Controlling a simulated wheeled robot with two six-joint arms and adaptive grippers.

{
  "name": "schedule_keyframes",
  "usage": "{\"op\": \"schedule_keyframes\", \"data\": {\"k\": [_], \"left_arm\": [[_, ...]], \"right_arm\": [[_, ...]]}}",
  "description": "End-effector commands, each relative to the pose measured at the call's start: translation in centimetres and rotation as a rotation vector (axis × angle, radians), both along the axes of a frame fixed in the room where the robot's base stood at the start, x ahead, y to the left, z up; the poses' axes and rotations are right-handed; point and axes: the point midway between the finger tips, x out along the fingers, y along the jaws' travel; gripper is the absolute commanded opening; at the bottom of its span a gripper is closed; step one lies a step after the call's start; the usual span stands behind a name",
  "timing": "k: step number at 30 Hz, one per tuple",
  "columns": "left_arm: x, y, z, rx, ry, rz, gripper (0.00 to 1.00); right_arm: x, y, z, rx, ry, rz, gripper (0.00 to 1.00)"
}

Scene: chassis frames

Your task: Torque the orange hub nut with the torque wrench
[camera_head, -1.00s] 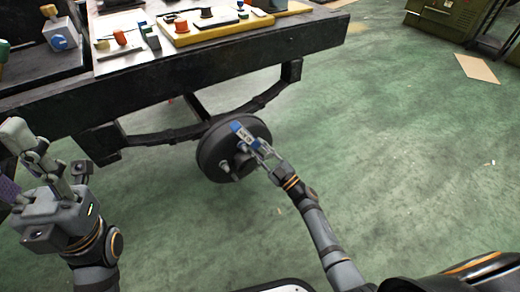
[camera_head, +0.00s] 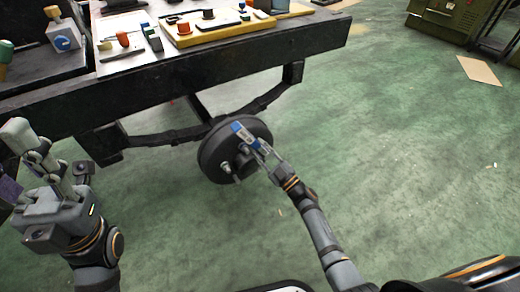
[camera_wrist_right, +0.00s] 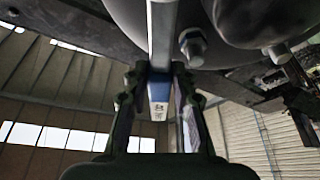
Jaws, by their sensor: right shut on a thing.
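My right gripper (camera_head: 258,149) is shut on the torque wrench, in front of the dark round wheel hub (camera_head: 212,152). The wrench's blue handle end (camera_head: 238,128) shows against the hub's upper part. In the right wrist view the wrench has a silver shaft (camera_wrist_right: 161,35) and a blue grip with a white label (camera_wrist_right: 158,100) between the fingers. A silver nut on a stud (camera_wrist_right: 193,46) is beside the shaft. No orange nut can be made out, and the wrench's far end is out of the wrist view. My left gripper (camera_head: 35,150) is raised at the left, away from the hub; its jaw gap is unclear.
On top is a yellow tray (camera_head: 215,35) with small parts. A green machine (camera_head: 445,22) stands at the back right.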

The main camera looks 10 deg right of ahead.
Motion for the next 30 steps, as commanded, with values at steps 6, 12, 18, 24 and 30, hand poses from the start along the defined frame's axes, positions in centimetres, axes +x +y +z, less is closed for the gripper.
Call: {"op": "schedule_keyframes", "data": {"k": [6, 12, 18, 24, 30], "left_arm": [[-0.01, 0.0, 0.05, 0.0, 0.0, 0.0, 0.4], [0.0, 0.0, 0.16, 0.0, 0.0, 0.0, 0.4], [0.0, 0.0, 0.16, 0.0, 0.0, 0.0, 0.4], [0.0, 0.0, 0.16, 0.0, 0.0, 0.0, 0.4], [0.01, 0.0, 0.47, 0.0, 0.0, 0.0, 0.4]], "right_arm": [[0.1, 0.03, 0.24, 0.002, -0.004, 0.0, 0.0], [0.41, 0.14, 0.27, 0.002, -0.004, 0.0, 0.0], [0.53, 0.19, 0.24, 0.002, -0.004, 0.0, 0.0], [0.52, 0.18, 0.23, 0.002, -0.004, 0.001, 0.0], [0.64, -0.16, 0.52, 0.042, 0.011, 0.001, 0.0]]}}
